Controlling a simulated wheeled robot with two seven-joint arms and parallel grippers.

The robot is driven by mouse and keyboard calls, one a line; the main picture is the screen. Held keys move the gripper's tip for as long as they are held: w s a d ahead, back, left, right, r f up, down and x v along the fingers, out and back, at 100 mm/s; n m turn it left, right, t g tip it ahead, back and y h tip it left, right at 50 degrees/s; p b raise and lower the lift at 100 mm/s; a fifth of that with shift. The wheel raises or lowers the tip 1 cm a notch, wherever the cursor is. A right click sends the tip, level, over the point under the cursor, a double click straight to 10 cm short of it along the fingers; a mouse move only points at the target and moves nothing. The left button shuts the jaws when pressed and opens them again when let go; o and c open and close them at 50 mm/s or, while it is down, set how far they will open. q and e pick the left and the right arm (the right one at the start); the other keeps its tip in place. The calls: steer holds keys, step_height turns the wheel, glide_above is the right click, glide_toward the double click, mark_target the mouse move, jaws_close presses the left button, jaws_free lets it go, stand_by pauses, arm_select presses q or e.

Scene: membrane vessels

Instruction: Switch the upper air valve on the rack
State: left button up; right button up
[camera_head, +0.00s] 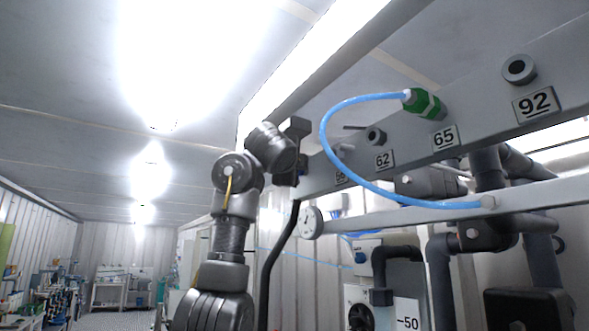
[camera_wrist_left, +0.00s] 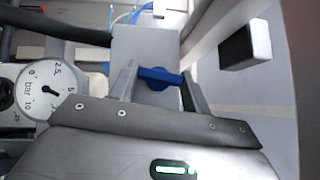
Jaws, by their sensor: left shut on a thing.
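The upper air valve's blue handle (camera_wrist_left: 159,77) sits on a light grey block (camera_wrist_left: 146,48) in the left wrist view. My left gripper (camera_wrist_left: 160,85) has one finger on each side of the handle and is shut on it. In the head view my left gripper (camera_head: 297,152) is up against the left end of the rack beam (camera_head: 470,110), where my wrist and a dark block hide most of the valve. My right gripper is in neither view.
A round pressure gauge (camera_head: 312,223) is just below my left gripper; it also shows in the left wrist view (camera_wrist_left: 45,91). A blue hose (camera_head: 326,150) loops from a green fitting (camera_head: 425,104). Dark pipes (camera_head: 440,280) stand at the right. The left side is open room.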

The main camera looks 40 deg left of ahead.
arm_select(q)
steer(key=o, duration=1)
steer(key=shift+w, duration=0.15)
steer(key=shift+c, duration=0.2)
steer(key=shift+d, duration=0.1)
steer(key=b+v, duration=0.6)
steer(key=v, duration=0.4)
steer(key=shift+s+d+b, duration=0.15)
steer(key=shift+s+b, duration=0.2)
steer(key=shift+b, duration=0.05)
steer(key=shift+f, duration=0.1)
